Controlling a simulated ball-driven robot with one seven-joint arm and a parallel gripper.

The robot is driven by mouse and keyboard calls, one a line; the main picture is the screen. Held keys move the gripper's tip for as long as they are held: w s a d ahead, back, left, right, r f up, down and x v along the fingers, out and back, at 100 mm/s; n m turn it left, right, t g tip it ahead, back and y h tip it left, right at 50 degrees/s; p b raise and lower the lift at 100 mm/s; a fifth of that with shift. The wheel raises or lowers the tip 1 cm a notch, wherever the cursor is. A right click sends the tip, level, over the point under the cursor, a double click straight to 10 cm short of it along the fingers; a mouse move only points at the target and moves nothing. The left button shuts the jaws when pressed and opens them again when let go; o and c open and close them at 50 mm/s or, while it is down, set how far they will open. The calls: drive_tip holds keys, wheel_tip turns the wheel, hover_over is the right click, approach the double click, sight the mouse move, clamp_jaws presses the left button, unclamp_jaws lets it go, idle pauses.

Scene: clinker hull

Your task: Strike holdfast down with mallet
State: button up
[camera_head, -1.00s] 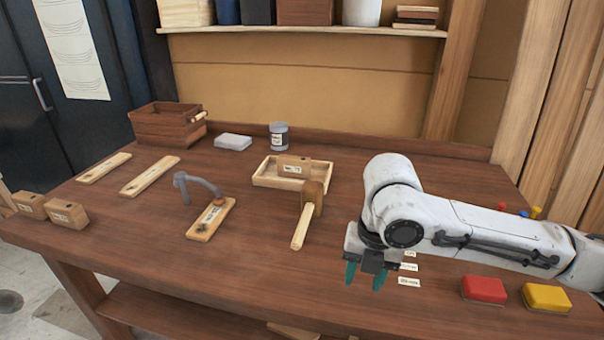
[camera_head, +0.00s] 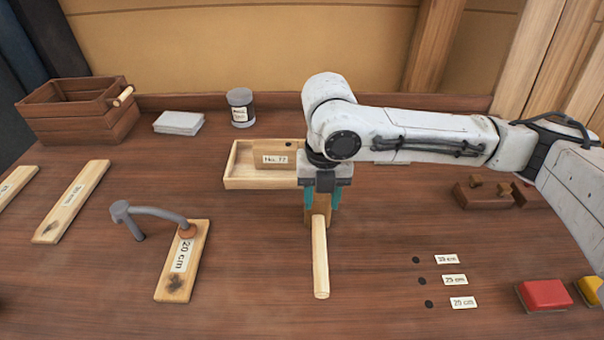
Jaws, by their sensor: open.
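The grey metal holdfast (camera_head: 150,211) is at the left centre, its curved arm reaching right to a reddish-brown pad on a plank labelled "20 cm" (camera_head: 183,262). The wooden mallet (camera_head: 320,258) lies on the bench at the centre, its pale handle pointing toward me. My gripper (camera_head: 321,200) is directly over the mallet's head, pointing down. Its teal fingers are open, one on each side of the head. The mallet's head is partly hidden by my gripper, and I cannot tell whether the fingers touch it.
A shallow tray (camera_head: 236,183) holding a block labelled "No. 17" (camera_head: 272,157) is just behind the mallet. A wooden crate (camera_head: 80,128), a tin (camera_head: 240,107) and two planks are left. Dark bench holes with labels (camera_head: 454,280) and a red pad (camera_head: 543,295) are right front.

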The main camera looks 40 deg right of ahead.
sight(319, 221)
drive_tip(key=shift+w+f, duration=0.2)
drive_tip(key=shift+w, duration=0.05)
wheel_tip(319, 221, down, 9)
drive_tip(key=b, duration=0.7)
drive_tip(key=shift+r, duration=0.2)
clamp_jaws()
drive_tip(key=shift+r, duration=0.3)
idle(1.4)
drive_tip(key=shift+r+p, duration=0.35)
drive_tip(key=shift+p, duration=0.15)
drive_tip(key=shift+r, duration=0.1)
